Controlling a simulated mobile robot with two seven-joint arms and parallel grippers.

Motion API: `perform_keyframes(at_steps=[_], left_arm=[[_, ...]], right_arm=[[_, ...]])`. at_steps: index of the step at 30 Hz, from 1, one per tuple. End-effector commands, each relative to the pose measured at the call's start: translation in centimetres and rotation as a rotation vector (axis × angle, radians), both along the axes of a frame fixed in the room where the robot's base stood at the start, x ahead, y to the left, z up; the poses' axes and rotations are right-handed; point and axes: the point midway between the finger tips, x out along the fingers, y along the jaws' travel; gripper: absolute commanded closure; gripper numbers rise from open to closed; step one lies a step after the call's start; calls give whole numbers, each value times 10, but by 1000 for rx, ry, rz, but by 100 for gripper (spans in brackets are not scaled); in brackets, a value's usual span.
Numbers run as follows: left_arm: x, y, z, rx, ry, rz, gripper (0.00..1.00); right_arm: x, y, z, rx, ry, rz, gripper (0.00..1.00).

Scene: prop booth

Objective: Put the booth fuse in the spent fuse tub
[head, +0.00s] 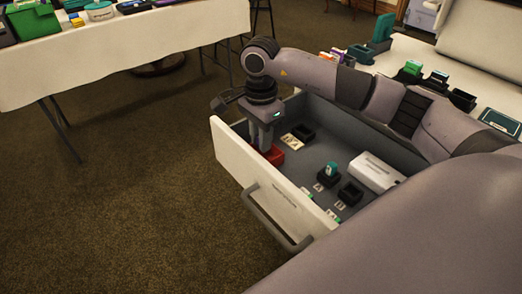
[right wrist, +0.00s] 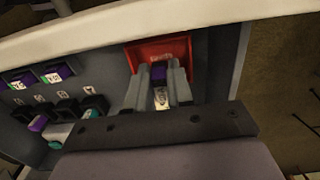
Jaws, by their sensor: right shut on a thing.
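My right gripper (head: 266,142) reaches down into an open drawer at the red tub, which I take as the spent fuse tub (head: 276,156). The fuse overlaps the near part of the red tub (right wrist: 146,52) in that view. I cannot tell whether it touches the tub's floor. In the head view the fuse is hidden by the gripper. My left gripper is not in view.
The drawer's white front (head: 236,160) has a grey handle (head: 272,222). Inside are black holders (head: 350,192), a teal-topped piece (head: 331,168) and a white box (head: 376,172). A white-clothed table (head: 110,60) stands back left. A counter with small items (head: 500,122) is at right.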

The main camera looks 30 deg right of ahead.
Motion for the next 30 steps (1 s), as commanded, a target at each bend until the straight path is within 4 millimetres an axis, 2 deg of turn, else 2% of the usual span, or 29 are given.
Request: perform_keyframes(at_steps=[7, 12, 18, 19, 21, 30], left_arm=[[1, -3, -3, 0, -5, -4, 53], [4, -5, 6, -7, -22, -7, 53], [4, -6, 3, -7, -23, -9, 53], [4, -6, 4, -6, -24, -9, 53], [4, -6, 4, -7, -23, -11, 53], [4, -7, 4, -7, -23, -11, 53]], right_arm=[[-1, 0, -37, 0, 2, 0, 100], [0, 0, -39, 0, 0, 1, 100], [0, 0, -42, -1, 1, 1, 100], [0, 0, -42, -1, 1, 1, 76], [0, 0, -41, -1, 1, 1, 53], [0, 0, -40, 0, 1, 0, 53]])
